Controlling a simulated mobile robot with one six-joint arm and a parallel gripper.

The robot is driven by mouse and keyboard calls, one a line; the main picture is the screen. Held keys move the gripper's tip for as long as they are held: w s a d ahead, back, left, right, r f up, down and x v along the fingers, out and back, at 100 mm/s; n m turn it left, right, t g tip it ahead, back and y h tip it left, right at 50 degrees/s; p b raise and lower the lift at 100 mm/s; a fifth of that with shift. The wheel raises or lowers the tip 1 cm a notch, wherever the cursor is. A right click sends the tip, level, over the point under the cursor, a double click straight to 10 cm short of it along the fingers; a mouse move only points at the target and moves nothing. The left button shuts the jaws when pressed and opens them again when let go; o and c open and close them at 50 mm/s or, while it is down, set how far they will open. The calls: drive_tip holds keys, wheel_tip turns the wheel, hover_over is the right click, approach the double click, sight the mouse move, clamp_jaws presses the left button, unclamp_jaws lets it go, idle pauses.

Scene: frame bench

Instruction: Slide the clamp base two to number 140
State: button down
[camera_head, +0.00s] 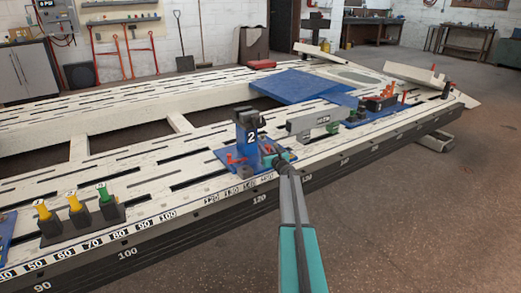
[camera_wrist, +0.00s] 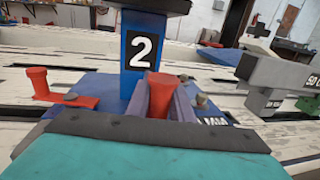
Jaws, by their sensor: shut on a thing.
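Clamp base two is a blue post (camera_head: 247,142) with a white "2" on a blue base plate, standing upright on the slotted white bench rail. In the wrist view its post (camera_wrist: 143,55) is straight ahead. My gripper (camera_head: 277,159) reaches its near right side. In the wrist view, my gripper (camera_wrist: 163,98) is shut on a red upright handle (camera_wrist: 160,86) of the base. The number scale (camera_head: 238,190) runs along the rail's front edge. Its marks beside the base are small and partly hidden by my arm, so I cannot tell the exact reading.
A grey beam-like piece (camera_head: 313,122) stands right of the base, with another blue clamp base (camera_head: 370,108) beyond. Yellow and green capped blocks (camera_head: 80,212) stand at the left. The rail between them and base two is clear. A blue panel (camera_head: 295,86) lies behind.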

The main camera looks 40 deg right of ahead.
drive_tip(key=shift+s+d+f, duration=0.2)
drive_tip(key=shift+s+d, duration=0.05)
drive_tip(key=shift+s, duration=0.05)
drive_tip(key=c, duration=1.6)
unclamp_jaws()
drive_tip(key=shift+a+r, duration=0.1)
drive_tip(key=shift+o, duration=0.2)
drive_tip(key=shift+w+a, duration=0.25)
drive_tip(key=shift+a+r, duration=0.1)
drive_tip(key=shift+a, duration=0.05)
drive_tip(key=p+v, duration=0.2)
drive_tip(key=v, duration=1.1)
drive_tip(key=shift+s+p, duration=0.3)
drive_tip(key=shift+s, duration=0.15)
